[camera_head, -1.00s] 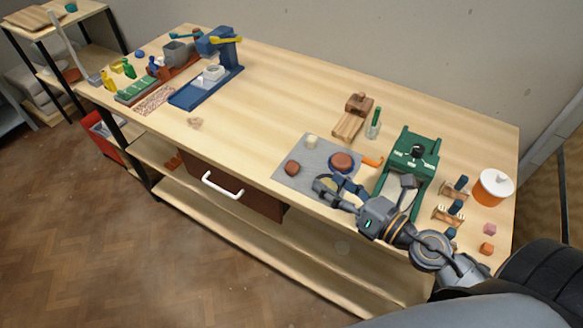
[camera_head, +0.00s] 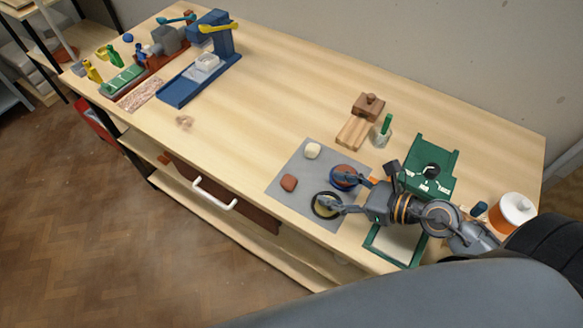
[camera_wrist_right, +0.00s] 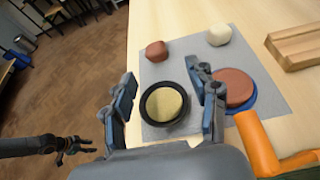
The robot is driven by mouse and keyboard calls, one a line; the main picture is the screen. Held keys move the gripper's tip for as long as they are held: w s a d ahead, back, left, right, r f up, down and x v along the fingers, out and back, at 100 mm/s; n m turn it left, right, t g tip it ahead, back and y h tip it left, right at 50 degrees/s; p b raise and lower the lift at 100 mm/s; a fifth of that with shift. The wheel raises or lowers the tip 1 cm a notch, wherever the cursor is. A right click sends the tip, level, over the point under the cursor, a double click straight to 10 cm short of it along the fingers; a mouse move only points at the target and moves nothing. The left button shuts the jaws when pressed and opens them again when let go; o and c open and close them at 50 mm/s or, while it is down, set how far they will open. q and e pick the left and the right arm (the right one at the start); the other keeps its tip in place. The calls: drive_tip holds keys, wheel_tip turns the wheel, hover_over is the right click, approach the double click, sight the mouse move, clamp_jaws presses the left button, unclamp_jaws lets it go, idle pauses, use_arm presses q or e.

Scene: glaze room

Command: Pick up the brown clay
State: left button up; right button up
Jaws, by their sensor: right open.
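A small reddish-brown clay lump (camera_head: 289,183) lies on the grey mat (camera_head: 279,190), near its left edge. It also shows in the right wrist view (camera_wrist_right: 157,51), beyond my fingers. My right gripper (camera_head: 330,190) is open and empty above the mat, to the right of the lump and apart from it. In the right wrist view its fingers (camera_wrist_right: 164,84) spread either side of a black-rimmed yellow disc (camera_wrist_right: 164,104). My left gripper (camera_wrist_right: 74,146) shows small at the left of the wrist view, over the floor; its jaws are too small to judge.
A cream lump (camera_head: 312,151) and a brown disc on a blue dish (camera_head: 344,175) share the mat. A green press (camera_head: 428,165) and a white-lidded orange jar (camera_head: 513,212) stand right. Wooden blocks (camera_head: 353,131) lie behind. The table left of the mat is largely clear.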

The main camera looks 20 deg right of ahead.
sight(288, 186)
drive_tip(key=p+x, duration=0.1)
drive_tip(key=x, duration=0.2)
drive_tip(key=p+x, duration=0.1)
drive_tip(key=x, duration=0.3)
drive_tip(key=shift+w+a, duration=0.1)
drive_tip(key=shift+a, duration=0.45)
drive_tip(key=shift+w+a+f, duration=0.1)
drive_tip(key=shift+w, duration=0.05)
drive_tip(key=shift+p+x, duration=0.55)
drive_tip(key=shift+x, duration=0.25)
drive_tip(key=x, duration=0.3)
drive_tip(key=shift+a+f, duration=0.25)
drive_tip(key=shift+a, duration=0.05)
use_arm(q)
drive_tip(key=r, duration=0.1)
drive_tip(key=s+r, duration=0.1)
drive_tip(key=r, duration=0.1)
drive_tip(key=shift+s+a+r, duration=0.3)
drive_tip(key=shift+s+a, duration=0.05)
drive_tip(key=shift+a, duration=0.05)
use_arm(e)
drive_tip(key=shift+f, duration=0.1)
drive_tip(key=shift+c, duration=1.4)
use_arm(q)
drive_tip(key=shift+s, duration=0.25)
use_arm(e)
clamp_jaws()
